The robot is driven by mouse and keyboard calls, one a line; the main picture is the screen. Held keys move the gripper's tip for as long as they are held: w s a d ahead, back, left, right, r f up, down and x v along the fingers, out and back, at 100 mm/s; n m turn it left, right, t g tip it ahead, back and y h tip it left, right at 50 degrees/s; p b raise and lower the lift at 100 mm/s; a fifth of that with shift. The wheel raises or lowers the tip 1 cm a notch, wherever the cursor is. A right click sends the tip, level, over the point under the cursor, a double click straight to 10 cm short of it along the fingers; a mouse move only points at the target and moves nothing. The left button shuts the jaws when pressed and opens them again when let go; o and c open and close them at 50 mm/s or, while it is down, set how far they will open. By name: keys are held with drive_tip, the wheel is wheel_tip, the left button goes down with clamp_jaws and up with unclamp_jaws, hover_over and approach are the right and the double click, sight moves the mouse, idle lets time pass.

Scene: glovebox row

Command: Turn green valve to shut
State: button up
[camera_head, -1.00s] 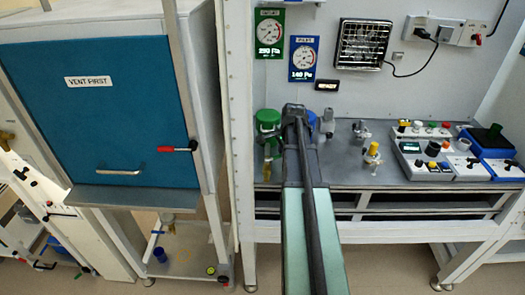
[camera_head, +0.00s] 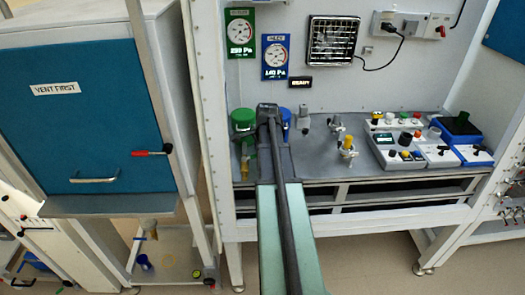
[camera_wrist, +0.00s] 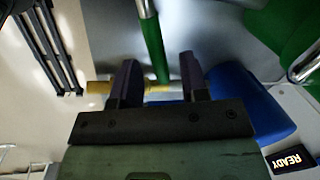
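The green valve shows in the wrist view as a green lever (camera_wrist: 151,40) joined to a brass and silver body (camera_wrist: 100,87). In the head view its brass part (camera_head: 244,171) stands below the green canister, at the left end of the bench. My gripper (camera_wrist: 158,75) has its two dark fingers apart, one on each side of the lever. A gap shows beside the lever, so I see no firm grip. In the head view my arm hides the fingertips.
A green canister (camera_head: 243,119) and a blue canister (camera_head: 286,116) stand close around my gripper. A yellow-topped valve (camera_head: 347,148) and control boxes (camera_head: 404,150) sit further right on the bench. A teal-fronted cabinet (camera_head: 85,120) with a red-handled latch (camera_head: 152,153) stands left.

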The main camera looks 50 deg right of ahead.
wheel_tip(320, 180, up, 11)
drive_tip(key=s+p, duration=0.2)
drive_tip(key=p, duration=0.8)
drive_tip(key=shift+a+f+p, duration=0.2)
drive_tip(key=shift+a+p, duration=0.1)
drive_tip(key=shift+a, duration=0.05)
